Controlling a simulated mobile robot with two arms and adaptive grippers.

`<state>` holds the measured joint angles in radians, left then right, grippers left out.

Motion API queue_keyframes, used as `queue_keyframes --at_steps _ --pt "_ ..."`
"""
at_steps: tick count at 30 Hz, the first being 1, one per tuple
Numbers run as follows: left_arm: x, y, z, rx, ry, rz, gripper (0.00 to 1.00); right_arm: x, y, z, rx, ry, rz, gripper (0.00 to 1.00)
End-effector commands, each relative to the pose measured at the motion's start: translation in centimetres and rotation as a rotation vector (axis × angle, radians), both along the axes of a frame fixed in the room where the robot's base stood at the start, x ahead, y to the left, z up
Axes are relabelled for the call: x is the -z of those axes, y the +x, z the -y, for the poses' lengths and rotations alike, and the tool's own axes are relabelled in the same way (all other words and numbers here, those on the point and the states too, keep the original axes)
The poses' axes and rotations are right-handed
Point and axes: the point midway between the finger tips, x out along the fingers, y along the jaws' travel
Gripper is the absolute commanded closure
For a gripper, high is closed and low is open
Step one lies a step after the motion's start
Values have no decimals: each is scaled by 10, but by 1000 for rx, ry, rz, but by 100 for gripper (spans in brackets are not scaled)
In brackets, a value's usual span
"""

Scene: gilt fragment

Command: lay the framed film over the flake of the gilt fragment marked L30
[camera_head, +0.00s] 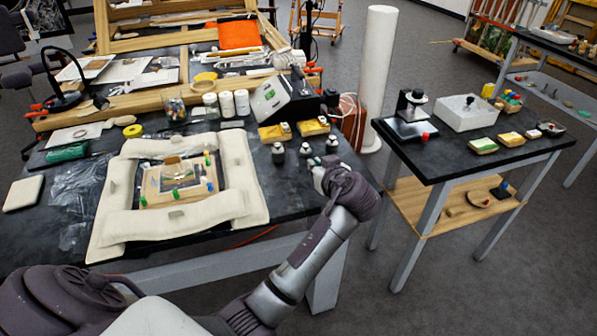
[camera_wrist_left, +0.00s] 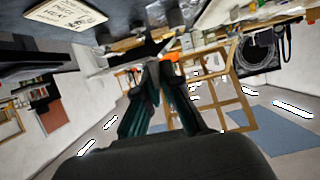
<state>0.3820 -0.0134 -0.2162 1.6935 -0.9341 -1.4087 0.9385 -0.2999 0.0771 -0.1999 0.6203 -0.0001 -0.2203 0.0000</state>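The gilt fragment (camera_head: 148,199), a pale framed board with darker areas, lies inside a ring of cream padded cushions (camera_head: 115,215) on the left table. Small red, green and blue pieces sit on or around it. The L30 mark and flakes are too small to read. I cannot pick out the framed film for certain. My right gripper is not visible.
Crumpled clear plastic (camera_head: 75,190) and a cream pad (camera_head: 23,193) lie left of the cushions. White jars (camera_head: 227,103), a dark device with a screen (camera_head: 285,102) and yellow boxes (camera_head: 274,133) stand behind. A side table (camera_head: 450,160) is right, past a floor gap.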

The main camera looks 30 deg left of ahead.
Motion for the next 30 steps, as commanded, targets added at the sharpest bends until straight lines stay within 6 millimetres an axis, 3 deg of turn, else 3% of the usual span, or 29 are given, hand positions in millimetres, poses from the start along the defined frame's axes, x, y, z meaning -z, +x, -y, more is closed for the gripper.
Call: queue_keyframes --at_steps 6,14,20,30 --pt "-10 -1 17 -1 0 0 100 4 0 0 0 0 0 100" --pt "-13 -10 12 63 6 1 100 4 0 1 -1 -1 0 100" --pt "-18 -45 22 325 11 -2 100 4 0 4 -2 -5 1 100" --pt "-22 -131 95 820 3 -7 100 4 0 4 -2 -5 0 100"
